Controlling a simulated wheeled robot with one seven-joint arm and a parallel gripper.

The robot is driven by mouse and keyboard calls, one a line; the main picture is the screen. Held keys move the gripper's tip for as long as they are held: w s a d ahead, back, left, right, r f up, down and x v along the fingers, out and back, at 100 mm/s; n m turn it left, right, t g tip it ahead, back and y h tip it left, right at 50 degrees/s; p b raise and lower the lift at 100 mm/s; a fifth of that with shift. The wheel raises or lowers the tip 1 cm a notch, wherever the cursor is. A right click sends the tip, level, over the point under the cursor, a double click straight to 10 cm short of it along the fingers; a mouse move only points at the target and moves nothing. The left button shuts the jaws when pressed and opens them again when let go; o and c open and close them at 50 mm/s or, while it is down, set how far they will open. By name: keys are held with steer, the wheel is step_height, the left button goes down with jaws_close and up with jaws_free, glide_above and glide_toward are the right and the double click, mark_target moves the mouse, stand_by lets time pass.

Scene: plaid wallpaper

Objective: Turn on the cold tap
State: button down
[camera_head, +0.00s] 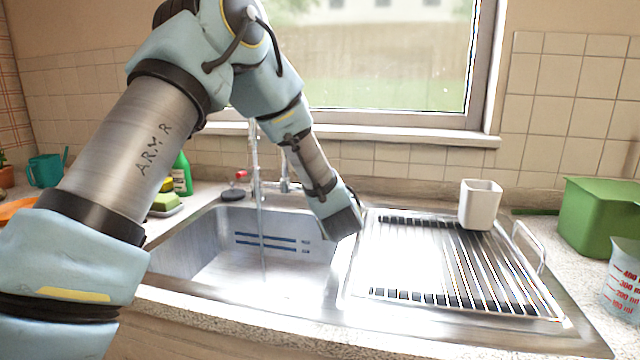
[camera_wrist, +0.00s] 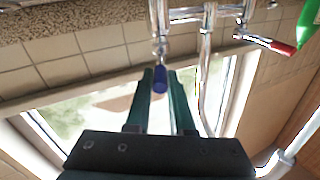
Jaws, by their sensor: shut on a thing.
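The tap (camera_head: 256,170) stands behind the sink, with a tall spout and a red-ended handle (camera_head: 241,175) on its left. A thin clear stream, looking like water, runs from the spout into the sink (camera_head: 200,255). In the wrist view, the picture is turned over; the blue-ended cold handle (camera_wrist: 160,82) lies between the fingers of my gripper (camera_wrist: 160,76), which is shut on it. The red handle (camera_wrist: 283,48) stands apart at the right there. In the head view my wrist hides the fingers and the blue handle.
A metal drying rack (camera_head: 455,265) lies right of the sink, with a white cup (camera_head: 480,204) on it. A green tub (camera_head: 600,215) and measuring jug (camera_head: 622,280) stand at the far right. A green bottle (camera_head: 181,175) and sponge (camera_head: 165,202) are left of the sink.

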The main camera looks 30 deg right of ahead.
steer(key=shift+r, duration=0.1)
steer(key=c, duration=0.8)
jaws_free()
steer(key=b+v, duration=0.3)
steer(key=v, duration=0.7)
steer(key=shift+s+a, duration=0.15)
steer(key=shift+s, duration=0.2)
